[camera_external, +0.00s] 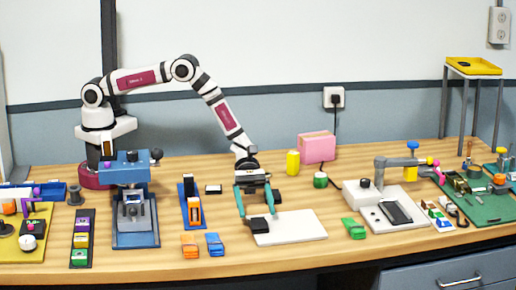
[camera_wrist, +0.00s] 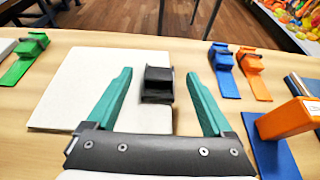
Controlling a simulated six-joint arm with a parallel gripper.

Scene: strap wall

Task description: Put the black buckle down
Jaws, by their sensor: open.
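The black buckle (camera_wrist: 157,85) shows in the wrist view between my two teal fingers, with a gap to each of them. It appears to rest at the edge of the white board (camera_wrist: 85,95), which also shows in the external view (camera_external: 292,229). My gripper (camera_external: 257,214) is open and points down at the left edge of the board; in the wrist view its fingers (camera_wrist: 158,75) stand apart.
A blue buckle (camera_external: 214,244) and an orange buckle (camera_external: 189,246) lie to the left, near the front. A green buckle (camera_external: 353,228) lies right of the board. An orange piece stands on a blue base (camera_external: 186,214) left of my gripper. Most of the white board is bare.

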